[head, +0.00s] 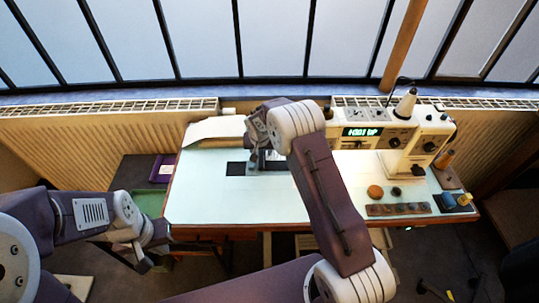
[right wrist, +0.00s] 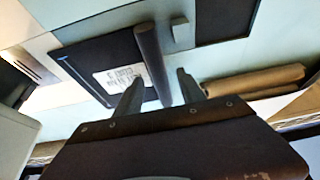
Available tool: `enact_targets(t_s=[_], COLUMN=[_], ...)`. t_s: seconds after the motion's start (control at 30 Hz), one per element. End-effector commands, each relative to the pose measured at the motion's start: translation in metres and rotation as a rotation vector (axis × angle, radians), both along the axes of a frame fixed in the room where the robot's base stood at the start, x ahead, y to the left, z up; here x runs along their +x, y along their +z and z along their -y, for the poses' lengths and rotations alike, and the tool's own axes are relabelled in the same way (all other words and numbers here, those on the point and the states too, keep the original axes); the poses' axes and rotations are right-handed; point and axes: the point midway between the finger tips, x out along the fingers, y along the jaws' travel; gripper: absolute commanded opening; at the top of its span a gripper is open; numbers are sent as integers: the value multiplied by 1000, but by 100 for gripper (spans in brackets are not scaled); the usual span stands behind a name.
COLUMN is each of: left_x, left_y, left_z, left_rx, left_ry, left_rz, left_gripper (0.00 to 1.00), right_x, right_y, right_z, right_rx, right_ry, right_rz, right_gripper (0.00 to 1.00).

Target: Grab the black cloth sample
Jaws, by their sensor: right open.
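A plain dark flat square (head: 236,168), which looks like the black cloth sample, lies on the pale table top left of my right gripper (head: 264,158). It also shows at the top of the right wrist view (right wrist: 222,18). My right gripper is open and empty, its fingers (right wrist: 157,97) pointing toward the table. A black flat piece with a white label (right wrist: 85,60) and a dark rod (right wrist: 152,62) show beyond the fingers. My right arm partly hides that area in the head view. My left gripper (head: 142,262) is low at the left, off the table.
A white sewing machine (head: 420,135) stands on the right of the table (head: 200,200). Near it are a round orange-brown item (head: 375,192) and a brown strip (head: 398,210). A brown roll (right wrist: 255,80) lies right in the wrist view. The table's front left is clear.

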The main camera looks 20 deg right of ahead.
Motion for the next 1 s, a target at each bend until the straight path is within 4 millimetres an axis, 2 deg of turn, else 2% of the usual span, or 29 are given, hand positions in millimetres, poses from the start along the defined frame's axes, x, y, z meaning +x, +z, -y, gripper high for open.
enact_targets(t_s=[0.03, 0.17, 0.2, 0.5, 0.57, 0.8, 0.9, 1.0], left_x=[0, 0, 0, 0, 0, 0, 0, 0], left_y=[0, 0, 0, 1, 2, 6, 8, 8], left_z=[0, 0, 0, 0, 0, 0, 0, 0], left_rx=[0, 0, 0, 0, 0, 0, 0, 0], left_ry=[0, 0, 0, 0, 0, 0, 0, 0], left_rz=[0, 0, 0, 0, 0, 0, 0, 0], left_gripper=[0, 0, 0, 0, 0, 0, 0, 0], right_x=[0, 0, 0, 0, 1, 1, 1, 0], right_y=[0, 0, 0, 5, 15, 74, 90, 99], right_z=[0, 0, 0, 0, 0, 0, 0, 0], right_rx=[0, 0, 0, 0, 0, 0, -1, 0], right_ry=[0, 0, 0, 0, 0, -1, 0, -1], right_rz=[0, 0, 0, 1, 3, 4, 3, 1], right_gripper=[38, 2, 0, 0, 0, 0, 0, 0])
